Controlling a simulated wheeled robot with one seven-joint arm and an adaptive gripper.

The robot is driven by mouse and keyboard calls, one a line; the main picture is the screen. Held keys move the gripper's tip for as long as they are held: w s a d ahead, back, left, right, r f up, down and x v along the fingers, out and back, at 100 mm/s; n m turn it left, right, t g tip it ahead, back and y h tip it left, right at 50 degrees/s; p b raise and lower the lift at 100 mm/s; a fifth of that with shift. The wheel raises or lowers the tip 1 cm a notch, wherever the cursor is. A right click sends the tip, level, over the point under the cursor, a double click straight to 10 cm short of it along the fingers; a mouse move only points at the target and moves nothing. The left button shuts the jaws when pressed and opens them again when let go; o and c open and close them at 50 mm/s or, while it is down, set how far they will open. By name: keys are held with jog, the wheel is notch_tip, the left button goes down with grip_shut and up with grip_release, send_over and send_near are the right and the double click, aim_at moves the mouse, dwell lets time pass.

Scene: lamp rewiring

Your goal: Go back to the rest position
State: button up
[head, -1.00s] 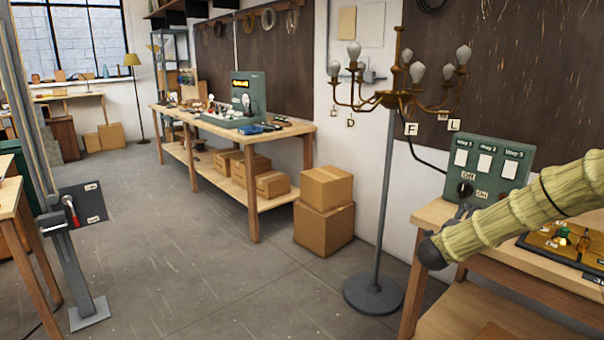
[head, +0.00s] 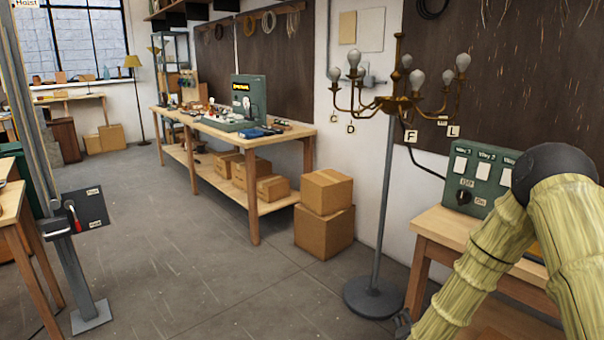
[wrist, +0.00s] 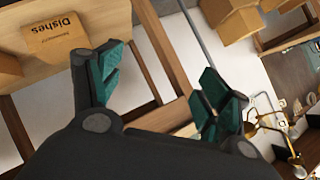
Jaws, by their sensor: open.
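My gripper (wrist: 165,88) is open in the wrist view, its two green-padded fingers wide apart with nothing between them. In the head view, only a small grey part near it shows at the bottom edge, left of my forearm. My arm, in a pale yellow ribbed sleeve, is bent with its dark elbow raised at the right. It hides part of the green switch panel (head: 468,190) and most of the workbench (head: 436,226) there.
A brass chandelier (head: 397,106) on a grey stand (head: 384,220) stands left of that bench. Stacked cardboard boxes (head: 325,232) sit beside the long workbench (head: 232,134). A box marked Dishes (wrist: 68,38) shows in the wrist view. The middle floor is clear.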

jog(key=s+a+f+n+g+y+p, duration=0.1)
jog(key=s+a+f+n+g, duration=0.1)
jog(key=s+f, duration=0.35)
jog(key=s+a+f+n+g+y, duration=0.1)
jog(key=s+a+f+n, duration=0.15)
jog(key=s, duration=0.55)
jog(key=s+a+f+n+g+y+p, duration=0.1)
jog(key=s+a+f+n+g, duration=0.2)
jog(key=s, duration=0.4)
jog(key=s+a+f+n+g+y+p, duration=0.1)
jog(key=s+n+g, duration=0.4)
jog(key=s, duration=2)
jog(key=shift+s+a+f+n+p, duration=0.2)
jog(key=shift+a+f+n+p, duration=0.15)
jog(key=shift+a+f, duration=0.15)
